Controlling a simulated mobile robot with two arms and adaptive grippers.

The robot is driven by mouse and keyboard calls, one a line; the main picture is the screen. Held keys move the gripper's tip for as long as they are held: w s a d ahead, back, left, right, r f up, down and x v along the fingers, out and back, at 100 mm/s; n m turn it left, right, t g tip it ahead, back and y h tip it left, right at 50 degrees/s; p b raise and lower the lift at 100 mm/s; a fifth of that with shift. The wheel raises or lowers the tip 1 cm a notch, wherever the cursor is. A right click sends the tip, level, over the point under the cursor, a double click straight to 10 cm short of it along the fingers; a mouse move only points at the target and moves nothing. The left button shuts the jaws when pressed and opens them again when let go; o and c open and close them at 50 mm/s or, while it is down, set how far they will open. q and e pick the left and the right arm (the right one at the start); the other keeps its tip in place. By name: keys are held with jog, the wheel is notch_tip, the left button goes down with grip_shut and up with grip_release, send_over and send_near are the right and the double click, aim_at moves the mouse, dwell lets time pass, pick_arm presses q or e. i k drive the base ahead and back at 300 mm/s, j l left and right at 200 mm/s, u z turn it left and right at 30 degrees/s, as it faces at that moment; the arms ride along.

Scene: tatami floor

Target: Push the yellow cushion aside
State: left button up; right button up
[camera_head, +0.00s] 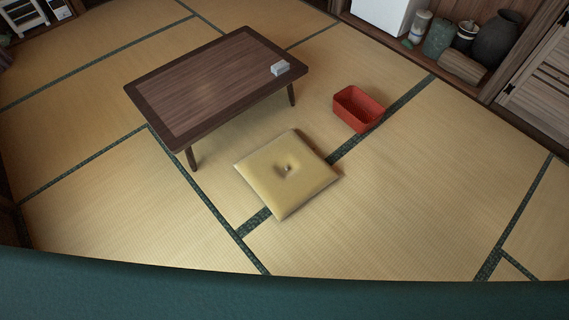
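The yellow cushion (270,178) lies flat on the tatami floor near the middle of the head view, turned like a diamond. It is square with a dimple in its centre. It lies in front of the low table and covers part of a dark green mat border. Nothing is touching it that I can see. Neither of my grippers shows in this view.
A red bin (357,109) stands behind and right of the cushion. Jars (438,37) line the back right wall. Floor to the right is clear.

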aim_at(286, 172)
jog(key=i+l+u, duration=0.1)
jog(key=i+l, duration=0.15)
jog(key=i+l+u, duration=0.1)
jog(key=i+l, duration=0.15)
jog(key=i+l+u, duration=0.1)
jog(key=l, duration=0.35)
jog(key=i+l+u, duration=0.15)
jog(key=i+l, duration=0.2)
jog(key=i+l+u, duration=0.1)
jog(key=l, duration=0.25)
jog(key=i+l+u, duration=0.1)
jog(key=i+l, duration=0.15)
jog(key=l, duration=0.15)
